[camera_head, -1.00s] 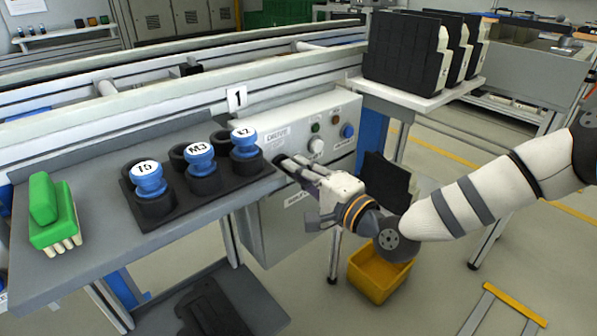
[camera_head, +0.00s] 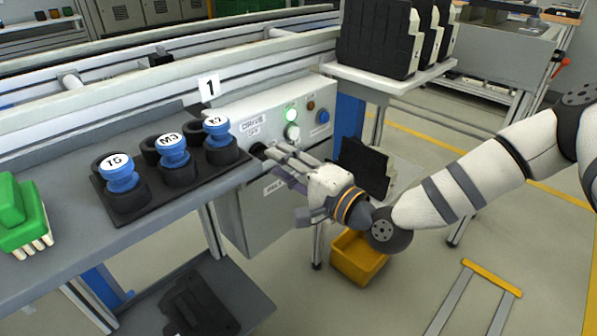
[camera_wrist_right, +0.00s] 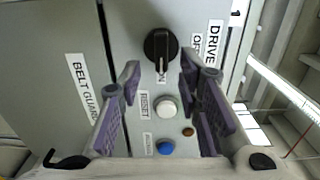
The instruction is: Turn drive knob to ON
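The black drive knob (camera_wrist_right: 160,45) shows on the grey control panel in the right wrist view. Its white mark points down in that picture, toward a partly readable label. In the head view the knob (camera_head: 257,148) is small, by the "DRIVE" label on the panel's left. My right gripper (camera_head: 273,157) is in front of the panel, close to the knob. In the wrist view its fingers (camera_wrist_right: 160,68) are apart, with the knob between and just beyond their tips; I see no clear grip. A green lamp (camera_head: 290,114) on the panel is lit. My left gripper is out of view.
The panel also has a white button (camera_wrist_right: 165,107) and a blue button (camera_wrist_right: 165,147). Left of it, a grey shelf (camera_head: 75,240) bears a black holder with blue-topped pieces and a green brush. A yellow bin (camera_head: 358,258) stands below on the floor.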

